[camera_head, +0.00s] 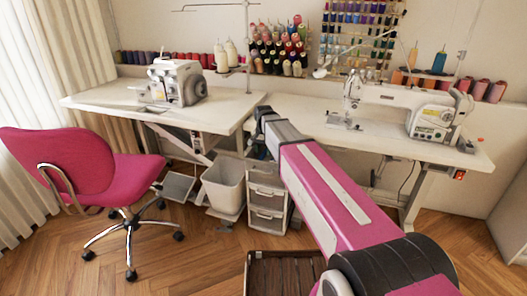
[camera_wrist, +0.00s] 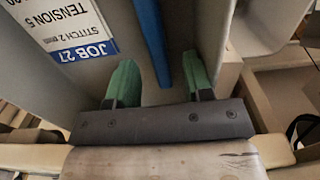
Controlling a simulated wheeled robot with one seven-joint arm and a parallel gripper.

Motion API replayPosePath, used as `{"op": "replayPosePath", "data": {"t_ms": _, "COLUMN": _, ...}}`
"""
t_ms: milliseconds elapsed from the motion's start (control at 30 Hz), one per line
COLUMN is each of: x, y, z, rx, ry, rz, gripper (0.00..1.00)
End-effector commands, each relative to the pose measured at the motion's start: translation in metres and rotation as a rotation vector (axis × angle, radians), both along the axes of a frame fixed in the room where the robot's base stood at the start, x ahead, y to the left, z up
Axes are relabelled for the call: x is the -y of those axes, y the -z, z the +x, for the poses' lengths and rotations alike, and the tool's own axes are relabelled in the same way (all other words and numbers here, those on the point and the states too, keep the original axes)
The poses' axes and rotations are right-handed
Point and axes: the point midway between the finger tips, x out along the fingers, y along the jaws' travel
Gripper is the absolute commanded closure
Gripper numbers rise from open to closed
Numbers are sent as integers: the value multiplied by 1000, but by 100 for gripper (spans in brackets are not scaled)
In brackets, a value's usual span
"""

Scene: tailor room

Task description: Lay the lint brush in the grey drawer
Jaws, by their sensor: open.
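In the wrist view my gripper (camera_wrist: 160,78) is open, with its two green fingers apart. A long blue bar, seemingly the lint brush handle (camera_wrist: 153,40), runs between the fingers, closer to the right one. It lies over a grey surface with a raised side wall, seemingly the grey drawer (camera_wrist: 212,22). I cannot tell whether the bar touches a finger, and its far end is out of view.
A white job card (camera_wrist: 72,28) lies left of the fingers. In the head view, a white bin (camera_head: 223,187) stands left of the drawer unit. The left table (camera_head: 110,97) and right sewing table (camera_head: 300,117) flank my arm. A pink chair (camera_head: 75,165) stands left.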

Motion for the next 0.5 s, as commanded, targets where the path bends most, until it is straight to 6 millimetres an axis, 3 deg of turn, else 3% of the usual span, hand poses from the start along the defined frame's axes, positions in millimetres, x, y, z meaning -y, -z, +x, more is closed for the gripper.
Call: {"op": "replayPosePath", "data": {"t_ms": 500, "x": 0, "y": -80, "z": 0, "rx": 2, "ry": 0, "rz": 0, "gripper": 52}}
